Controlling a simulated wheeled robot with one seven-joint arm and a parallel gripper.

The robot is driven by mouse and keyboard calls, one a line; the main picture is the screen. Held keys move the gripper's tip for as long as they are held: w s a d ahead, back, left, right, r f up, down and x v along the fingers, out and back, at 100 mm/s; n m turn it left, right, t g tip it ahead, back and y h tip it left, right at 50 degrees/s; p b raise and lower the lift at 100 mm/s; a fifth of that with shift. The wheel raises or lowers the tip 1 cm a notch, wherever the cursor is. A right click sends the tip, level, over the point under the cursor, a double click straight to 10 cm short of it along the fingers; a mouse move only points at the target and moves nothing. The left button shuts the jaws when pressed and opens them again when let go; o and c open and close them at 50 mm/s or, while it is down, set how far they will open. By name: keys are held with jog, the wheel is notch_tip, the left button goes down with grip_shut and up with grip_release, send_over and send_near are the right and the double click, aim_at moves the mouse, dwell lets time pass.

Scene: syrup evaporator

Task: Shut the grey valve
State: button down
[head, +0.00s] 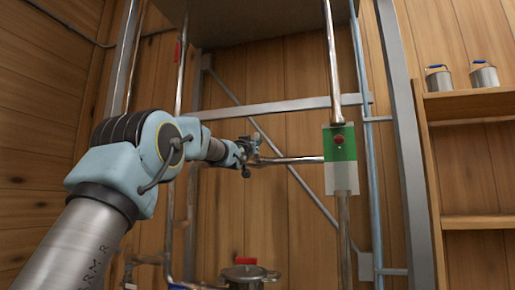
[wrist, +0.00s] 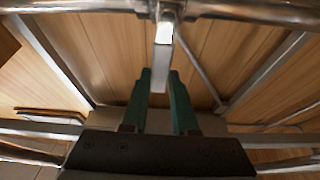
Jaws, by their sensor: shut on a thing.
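The grey valve's lever (wrist: 163,52) is a pale metal bar in the wrist view. It sticks out from a fitting on a shiny pipe and appears to lie across the pipe's line in that view. My gripper (wrist: 160,76) has its two green fingers on either side of the lever's end and is shut on it. In the head view my gripper (head: 248,152) is at the left end of a short horizontal pipe. The valve is small there and mostly merged with the gripper.
A green and white panel with a red knob (head: 340,148) sits on an upright pipe to the right. A red-handled valve (head: 246,262) is below, and a red lever (head: 178,52) is at upper left. Metal frame posts (head: 400,140) and a shelf with cans (head: 468,103) stand right.

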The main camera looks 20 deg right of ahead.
jog(key=shift+w+a+f+n+y, duration=0.2)
jog(key=shift+n+y, duration=0.1)
jog(key=shift+n, duration=0.3)
jog(key=c, duration=0.7)
grip_release()
jog(key=shift+r, duration=0.15)
jog(key=shift+f+b+v, duration=0.2)
jog(key=shift+b+v, duration=2.7)
jog(key=shift+v, duration=2.55)
jog(key=shift+d, duration=0.1)
